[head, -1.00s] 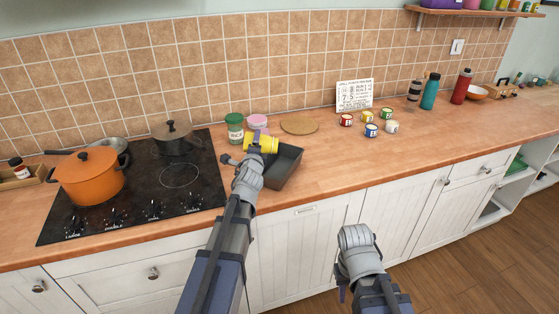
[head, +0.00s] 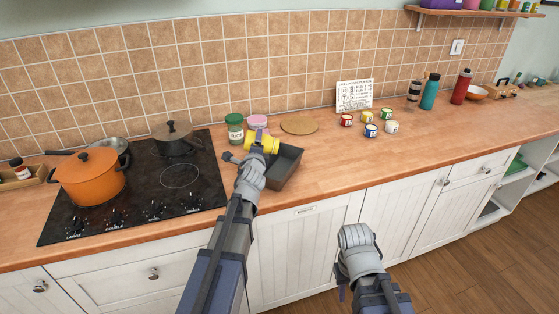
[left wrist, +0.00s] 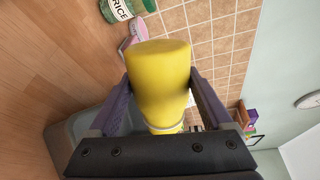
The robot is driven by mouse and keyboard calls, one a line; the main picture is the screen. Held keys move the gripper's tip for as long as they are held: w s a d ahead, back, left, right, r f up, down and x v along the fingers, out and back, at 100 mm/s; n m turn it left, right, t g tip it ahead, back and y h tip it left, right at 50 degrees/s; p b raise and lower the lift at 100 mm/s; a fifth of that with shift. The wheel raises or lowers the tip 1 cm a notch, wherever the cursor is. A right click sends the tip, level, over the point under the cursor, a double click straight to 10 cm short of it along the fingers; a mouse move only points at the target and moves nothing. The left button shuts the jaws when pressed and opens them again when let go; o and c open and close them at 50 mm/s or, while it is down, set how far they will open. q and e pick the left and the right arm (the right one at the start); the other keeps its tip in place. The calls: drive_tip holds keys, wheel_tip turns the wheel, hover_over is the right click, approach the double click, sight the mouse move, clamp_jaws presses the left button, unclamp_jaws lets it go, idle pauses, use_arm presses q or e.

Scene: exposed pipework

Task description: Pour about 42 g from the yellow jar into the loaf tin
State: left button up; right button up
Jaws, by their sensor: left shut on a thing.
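The yellow jar (head: 262,141) is held tilted in my left gripper (head: 256,150), over the dark loaf tin (head: 287,170) on the counter. In the left wrist view the yellow jar (left wrist: 160,80) sits between the two fingers of my left gripper (left wrist: 158,92), which are shut on it. The loaf tin's grey edge (left wrist: 62,140) shows at lower left there. The jar's mouth and any flow from it are hidden. My right gripper (head: 345,285) hangs low in front of the cabinets, away from the counter; its fingers are too unclear to judge.
A round cork mat (head: 299,126) lies to the right, then several small tins (head: 371,130). The hob with an orange pot (head: 91,177) is left. The counter's right front is clear.

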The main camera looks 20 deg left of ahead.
sight(264, 139)
use_arm(q)
drive_tip(key=shift+w+d+r+m+y+p, duration=0.15)
drive_tip(key=shift+d+r+m+p, duration=0.15)
drive_tip(key=shift+m, duration=0.2)
drive_tip(key=shift+s+d+r+m+y+p, duration=0.1)
drive_tip(key=shift+d+r+m+y+p, duration=0.15)
drive_tip(key=shift+m, duration=0.25)
idle(1.6)
drive_tip(key=shift+w+d+r+m+p, duration=0.25)
drive_tip(key=shift+d+r+m, duration=0.35)
drive_tip(key=shift+m, duration=0.5)
idle(2.6)
drive_tip(key=a+f+n, duration=0.1)
drive_tip(key=n+b, duration=0.1)
drive_tip(key=shift+s+a+f+n, duration=0.3)
drive_tip(key=shift+a+f, duration=0.05)
drive_tip(key=shift+a+f+n, duration=0.2)
drive_tip(key=shift+f+n, duration=0.05)
drive_tip(key=shift+n, duration=0.25)
drive_tip(key=shift+r, duration=0.1)
